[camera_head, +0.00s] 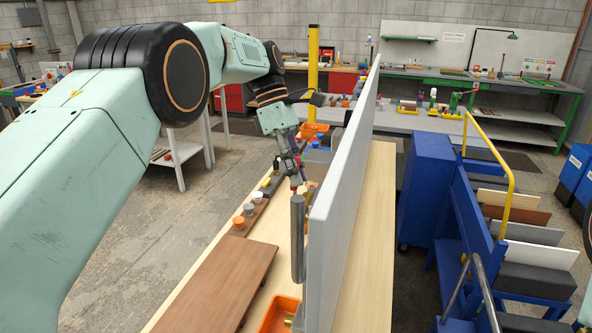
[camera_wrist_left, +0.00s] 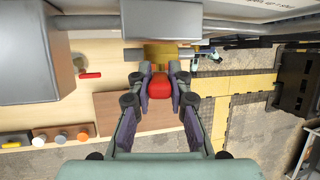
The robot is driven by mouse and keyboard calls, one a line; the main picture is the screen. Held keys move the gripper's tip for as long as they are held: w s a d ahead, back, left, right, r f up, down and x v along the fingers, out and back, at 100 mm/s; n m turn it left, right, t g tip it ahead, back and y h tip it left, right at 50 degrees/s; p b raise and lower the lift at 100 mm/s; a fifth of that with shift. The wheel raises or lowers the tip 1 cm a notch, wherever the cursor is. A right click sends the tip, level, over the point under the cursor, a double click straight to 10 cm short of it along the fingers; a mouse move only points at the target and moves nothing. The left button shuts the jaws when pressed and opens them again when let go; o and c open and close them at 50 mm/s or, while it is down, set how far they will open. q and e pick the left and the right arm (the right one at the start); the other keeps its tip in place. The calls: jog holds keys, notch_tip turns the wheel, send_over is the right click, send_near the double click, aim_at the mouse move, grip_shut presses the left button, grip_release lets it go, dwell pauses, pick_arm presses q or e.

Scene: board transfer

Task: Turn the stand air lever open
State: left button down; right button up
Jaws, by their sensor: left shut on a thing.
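My left gripper (camera_head: 296,181) reaches down beside the tall grey upright board, above a grey cylinder. In the left wrist view, my left gripper (camera_wrist_left: 168,84) is shut on the red lever (camera_wrist_left: 188,94), which shows between its finger pads. A brass-coloured valve body (camera_wrist_left: 160,54) sits just beyond the fingertips, next to a grey pipe. The fingers hide part of the lever, so its exact angle is hard to tell. My right gripper is in neither view.
The grey board (camera_head: 338,190) stands close on the right of the gripper. The grey cylinder (camera_head: 298,240) hangs or stands below it. A brown board (camera_head: 220,285) lies on the wooden table (camera_head: 372,215). An orange bin (camera_head: 277,315) is at the near edge. A blue rack (camera_head: 428,185) stands right.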

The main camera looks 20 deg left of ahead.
pick_arm(q)
jog(key=c, duration=1.2)
grip_release()
jog(key=shift+a+f, duration=0.1)
jog(key=shift+a, duration=0.05)
notch_tip(320, 180, up, 10)
jog(key=shift+f, duration=0.15)
jog(key=shift+s+r, duration=0.15)
jog(key=shift+r, duration=0.05)
